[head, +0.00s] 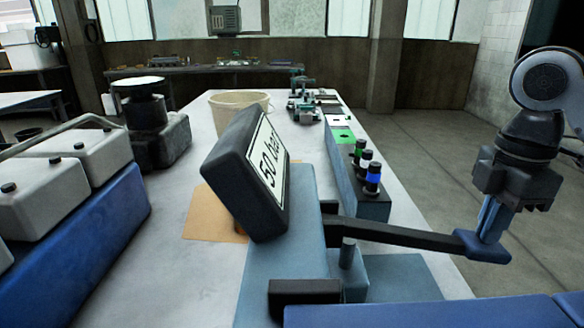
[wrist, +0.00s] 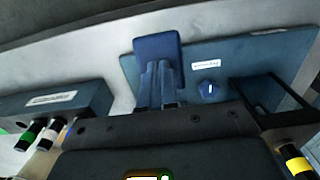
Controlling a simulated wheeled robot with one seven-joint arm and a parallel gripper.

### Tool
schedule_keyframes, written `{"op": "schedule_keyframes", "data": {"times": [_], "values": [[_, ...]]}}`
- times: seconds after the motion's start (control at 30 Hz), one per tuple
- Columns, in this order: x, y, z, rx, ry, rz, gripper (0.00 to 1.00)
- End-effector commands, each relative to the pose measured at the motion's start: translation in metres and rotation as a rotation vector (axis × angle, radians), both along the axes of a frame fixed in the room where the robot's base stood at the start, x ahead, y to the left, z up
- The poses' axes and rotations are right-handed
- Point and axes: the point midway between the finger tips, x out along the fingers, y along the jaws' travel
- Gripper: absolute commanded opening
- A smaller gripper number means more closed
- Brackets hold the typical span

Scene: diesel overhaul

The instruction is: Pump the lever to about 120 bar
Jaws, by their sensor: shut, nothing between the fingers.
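The pump's tilted display (head: 268,175) reads 50 bar in the head view. The black lever (head: 395,233) runs out to the right from the pump's blue-grey base (head: 390,278) and ends in a blue pad (head: 481,246). The pad also shows in the wrist view (wrist: 158,46). My gripper (head: 487,236) is shut and empty, pointing down, with its fingertips right at the pad's top. In the wrist view its closed fingers (wrist: 160,84) overlap the pad's lower edge. I cannot tell whether they press on it.
A blue-grey rack (head: 352,185) with several dark bottles stands behind the lever. A beige bucket (head: 238,108) and a dark scale-like device (head: 147,115) stand farther back. White containers (head: 85,155) on a blue block fill the left. Open floor (head: 440,150) lies right of the bench.

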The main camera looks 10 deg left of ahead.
Motion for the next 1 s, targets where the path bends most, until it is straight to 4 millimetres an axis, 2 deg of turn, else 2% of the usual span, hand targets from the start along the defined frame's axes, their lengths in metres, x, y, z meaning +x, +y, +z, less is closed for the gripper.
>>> {"op": "schedule_keyframes", "data": {"times": [0.13, 0.33, 1.0], "values": [[-0.001, 0.001, -0.012, 0.0, 0.002, 0.0, 0.0], [0.0, 0.0, -0.005, -0.001, 0.002, -0.001, 0.0], [0.001, -0.007, 0.067, 0.0, 0.001, -0.001, 0.0]]}}
